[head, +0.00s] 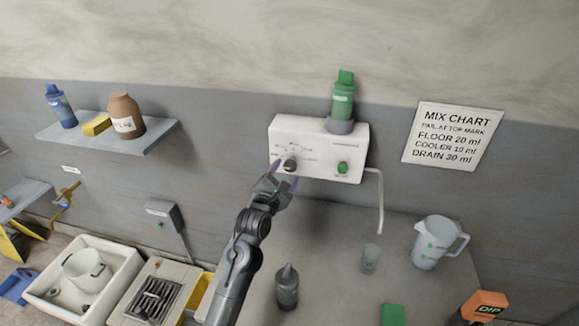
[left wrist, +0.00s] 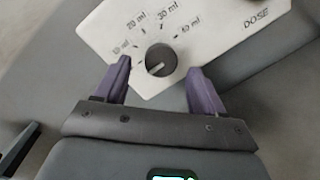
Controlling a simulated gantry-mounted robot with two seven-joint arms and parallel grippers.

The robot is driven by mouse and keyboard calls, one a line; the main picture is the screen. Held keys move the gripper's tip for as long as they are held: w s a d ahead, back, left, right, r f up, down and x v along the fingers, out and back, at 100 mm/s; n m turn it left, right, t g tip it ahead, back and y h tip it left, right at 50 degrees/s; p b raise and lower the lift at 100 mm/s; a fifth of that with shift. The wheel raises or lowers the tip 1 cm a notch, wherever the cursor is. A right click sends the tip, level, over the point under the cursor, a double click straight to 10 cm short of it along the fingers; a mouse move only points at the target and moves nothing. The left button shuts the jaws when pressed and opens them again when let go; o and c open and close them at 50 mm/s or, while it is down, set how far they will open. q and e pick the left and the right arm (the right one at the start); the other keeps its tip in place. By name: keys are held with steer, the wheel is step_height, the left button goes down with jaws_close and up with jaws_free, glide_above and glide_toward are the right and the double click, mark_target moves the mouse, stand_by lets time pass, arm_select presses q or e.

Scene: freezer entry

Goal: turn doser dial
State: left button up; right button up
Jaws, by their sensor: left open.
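A green button (head: 342,168) is right of the dial. My right gripper is out of view.
A spout pipe (head: 380,205) comes down from the box's right side. A small clear cup (head: 370,258), a jug (head: 437,242) and a dark bottle (head: 287,288) stand on the counter. A mix chart (head: 453,136) hangs at right. A shelf (head: 110,132) is at left.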

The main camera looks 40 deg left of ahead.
mark_target(288, 168)
arm_select(q)
steer(key=shift+x, duration=2.35)
steer(key=c, duration=1)
steer(key=shift+c, duration=0.2)
